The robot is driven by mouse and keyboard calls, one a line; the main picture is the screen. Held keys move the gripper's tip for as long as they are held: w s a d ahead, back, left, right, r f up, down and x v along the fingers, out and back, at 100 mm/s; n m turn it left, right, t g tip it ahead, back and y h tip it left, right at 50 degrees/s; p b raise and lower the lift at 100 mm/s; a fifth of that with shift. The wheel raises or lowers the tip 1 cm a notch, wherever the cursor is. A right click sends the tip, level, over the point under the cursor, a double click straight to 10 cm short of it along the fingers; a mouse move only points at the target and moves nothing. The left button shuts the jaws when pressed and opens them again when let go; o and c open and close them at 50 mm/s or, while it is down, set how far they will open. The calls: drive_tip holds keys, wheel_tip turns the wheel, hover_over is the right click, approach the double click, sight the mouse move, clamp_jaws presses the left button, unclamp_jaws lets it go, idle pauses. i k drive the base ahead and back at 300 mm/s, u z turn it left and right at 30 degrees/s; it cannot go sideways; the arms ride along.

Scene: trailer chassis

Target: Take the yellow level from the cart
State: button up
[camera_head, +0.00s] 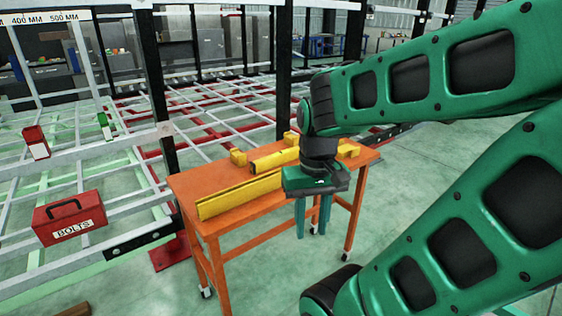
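An orange cart (222,223) stands in the middle of the view. A long yellow bar (238,196) lies along its near side, its right end hidden behind my gripper. A shorter yellow bar (272,161) with a dark end lies behind it. I cannot tell for sure which of the two is the level. My gripper (313,222) points down near the cart's front right part, at the right end of the long bar. Its two green fingers are apart, with nothing seen between them.
A black post (284,75) rises behind the cart.

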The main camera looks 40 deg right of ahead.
sight(269, 163)
drive_tip(key=z, duration=0.1)
drive_tip(key=i, duration=1)
drive_tip(key=u, duration=0.1)
